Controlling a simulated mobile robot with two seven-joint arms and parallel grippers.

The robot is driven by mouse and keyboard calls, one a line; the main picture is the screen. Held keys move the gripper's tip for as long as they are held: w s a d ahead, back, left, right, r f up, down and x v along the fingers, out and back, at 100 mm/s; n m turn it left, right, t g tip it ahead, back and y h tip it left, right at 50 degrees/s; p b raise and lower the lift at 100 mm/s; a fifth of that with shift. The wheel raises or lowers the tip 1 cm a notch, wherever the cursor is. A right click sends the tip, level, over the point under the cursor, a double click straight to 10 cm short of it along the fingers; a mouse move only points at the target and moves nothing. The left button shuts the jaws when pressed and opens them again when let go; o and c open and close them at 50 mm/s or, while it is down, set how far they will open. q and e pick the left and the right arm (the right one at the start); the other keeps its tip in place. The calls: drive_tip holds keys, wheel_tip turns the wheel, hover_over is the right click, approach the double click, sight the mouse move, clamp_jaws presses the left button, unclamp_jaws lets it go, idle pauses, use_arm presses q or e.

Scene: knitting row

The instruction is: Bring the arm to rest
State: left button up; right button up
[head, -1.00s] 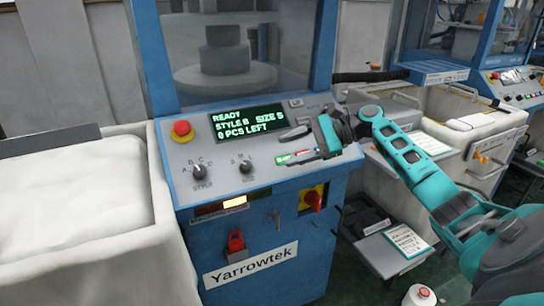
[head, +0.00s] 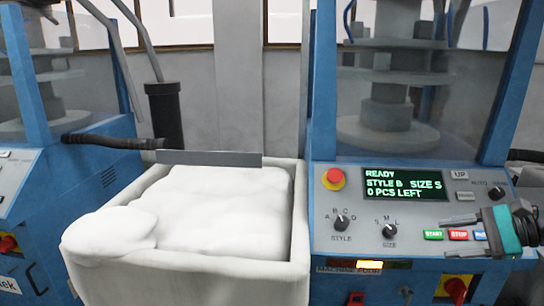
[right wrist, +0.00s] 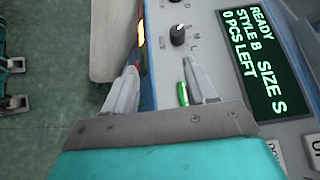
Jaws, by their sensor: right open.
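My right gripper (head: 488,232) is at the right edge of the head view, in front of the right end of the knitting machine's control panel (head: 325,235). Its fingers are apart with nothing between them; they also show in the right wrist view (right wrist: 160,75). The display (head: 405,185) reads READY, STYLE B, SIZE S, 0 PCS LEFT. I cannot tell how far the fingers stand from the panel.
A pale bin (head: 285,268) filled with white material stands left of the machine. A red emergency button (head: 333,179), the STYLE knob (head: 341,222) and the SIZE knob (head: 389,231) stick out of the panel. Another blue machine (head: 35,200) stands at far left.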

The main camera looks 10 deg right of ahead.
drive_tip(key=s+a+f+n+g+h, duration=0.25)
drive_tip(key=s+a+f+n, duration=0.3)
drive_tip(key=a+f, duration=0.35)
drive_tip(key=s+a+f+n+g+h, duration=0.2)
drive_tip(key=s+a+f+n+g, duration=0.25)
drive_tip(key=s+a+f, duration=0.5)
drive_tip(key=s+a+f+n+t+h, duration=0.1)
drive_tip(key=s+a+f+n+h, duration=0.2)
drive_tip(key=s+a+f+n, duration=0.15)
drive_tip(key=s+a+r+n+t+h, duration=0.1)
drive_tip(key=s+r+n+t+h, duration=0.1)
drive_tip(key=s+r+n+h, duration=0.3)
drive_tip(key=w+a+f+t+y, duration=0.3)
drive_tip(key=w+f+t+y, duration=0.1)
drive_tip(key=w+f+t, duration=0.2)
drive_tip(key=shift+w+f+t+p, duration=0.3)
drive_tip(key=shift+f+t+p, duration=0.05)
drive_tip(key=shift+f+t, duration=0.35)
